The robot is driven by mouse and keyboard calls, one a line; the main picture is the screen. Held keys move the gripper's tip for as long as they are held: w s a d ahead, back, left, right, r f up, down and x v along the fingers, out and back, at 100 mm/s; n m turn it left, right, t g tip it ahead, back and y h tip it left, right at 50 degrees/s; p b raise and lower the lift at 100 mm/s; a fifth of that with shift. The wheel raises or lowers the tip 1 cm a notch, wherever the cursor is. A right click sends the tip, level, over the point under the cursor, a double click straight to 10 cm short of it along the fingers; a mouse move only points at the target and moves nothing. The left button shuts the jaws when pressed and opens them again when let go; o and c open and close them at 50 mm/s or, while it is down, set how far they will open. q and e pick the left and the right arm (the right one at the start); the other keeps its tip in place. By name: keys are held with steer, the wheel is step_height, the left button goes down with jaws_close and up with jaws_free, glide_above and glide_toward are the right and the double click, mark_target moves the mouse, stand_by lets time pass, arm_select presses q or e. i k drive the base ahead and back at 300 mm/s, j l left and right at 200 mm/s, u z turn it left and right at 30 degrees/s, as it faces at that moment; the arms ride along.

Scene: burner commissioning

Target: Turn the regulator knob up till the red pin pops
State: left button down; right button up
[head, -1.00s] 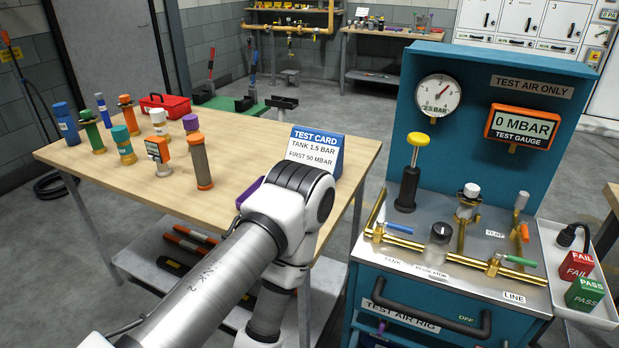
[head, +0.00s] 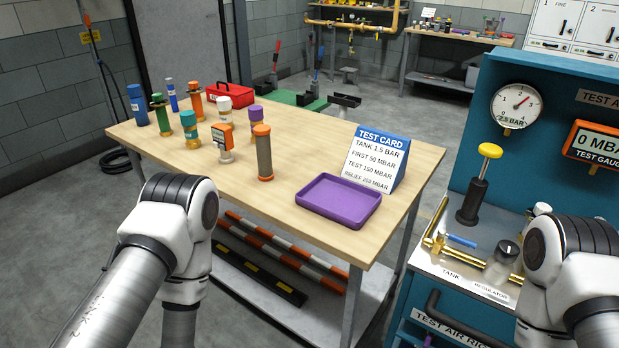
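The regulator knob (head: 507,251), dark with a pale mark on top, sits on the brass pipe of the test air rig, behind the REGULATOR label (head: 491,291). My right arm's white joint stands just right of it and hides the rig's right part. A white-capped fitting (head: 541,209) shows only in part behind that arm. I see no red pin. The test gauge (head: 597,144) reads 0 MBAR, cut off by the right edge. The round dial gauge (head: 516,106) is marked 2.5 BAR. Both arms show, but neither gripper is in view.
A blue-handled valve (head: 461,241) and a yellow-topped pump (head: 479,185) stand left of the knob. The wooden table (head: 315,140) holds several coloured fittings, a purple tray (head: 339,201) and a test card (head: 376,161). Floor shows between table and rig.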

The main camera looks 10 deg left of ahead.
mark_target(506, 251)
steer(key=z, duration=0.95)
